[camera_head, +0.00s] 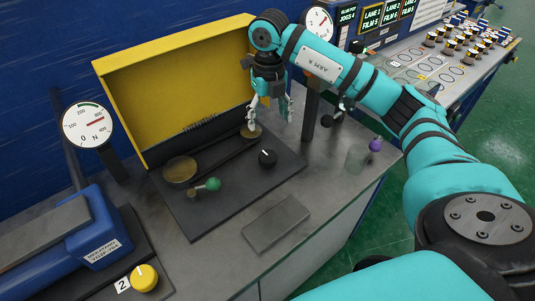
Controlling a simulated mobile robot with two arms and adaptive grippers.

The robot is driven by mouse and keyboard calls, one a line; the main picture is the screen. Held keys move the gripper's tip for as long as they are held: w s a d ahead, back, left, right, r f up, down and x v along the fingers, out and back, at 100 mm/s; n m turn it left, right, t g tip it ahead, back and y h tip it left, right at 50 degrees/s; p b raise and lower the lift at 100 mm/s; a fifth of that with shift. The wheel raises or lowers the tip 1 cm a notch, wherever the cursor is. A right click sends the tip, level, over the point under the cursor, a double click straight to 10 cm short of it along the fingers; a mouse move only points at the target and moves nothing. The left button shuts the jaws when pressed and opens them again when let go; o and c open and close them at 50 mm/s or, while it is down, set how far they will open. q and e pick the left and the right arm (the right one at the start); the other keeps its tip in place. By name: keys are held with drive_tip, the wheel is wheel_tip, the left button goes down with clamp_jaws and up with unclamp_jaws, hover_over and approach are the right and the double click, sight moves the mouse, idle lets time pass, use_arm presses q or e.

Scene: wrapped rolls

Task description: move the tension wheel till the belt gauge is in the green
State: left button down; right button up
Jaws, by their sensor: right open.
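My right gripper (270,112) hangs open and pointing down over the back of a black plate (213,215). One finger is close to a brass roller (251,132); I cannot tell whether they touch. A second brass roller (180,170) sits to the left, with a dark belt strip between them. A black knob (267,158) with a white mark stands on the plate, below and apart from my gripper. A round gauge (87,125) marked in N stands at the left, its red needle pointing right. Another gauge (318,24) stands behind my arm. My left gripper is not in view.
A raised yellow cover (178,82) stands behind the plate. A green-knobbed lever (212,184) lies in front of the rollers. A yellow knob (143,278) marked 2 and a blue block (98,240) are at the left. A grey pad (276,223) lies at the front.

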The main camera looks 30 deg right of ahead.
sight(268, 156)
wheel_tip(268, 156, down, 15)
drive_tip(key=p, duration=0.3)
drive_tip(key=shift+c, duration=0.4)
drive_tip(key=c, duration=1.1)
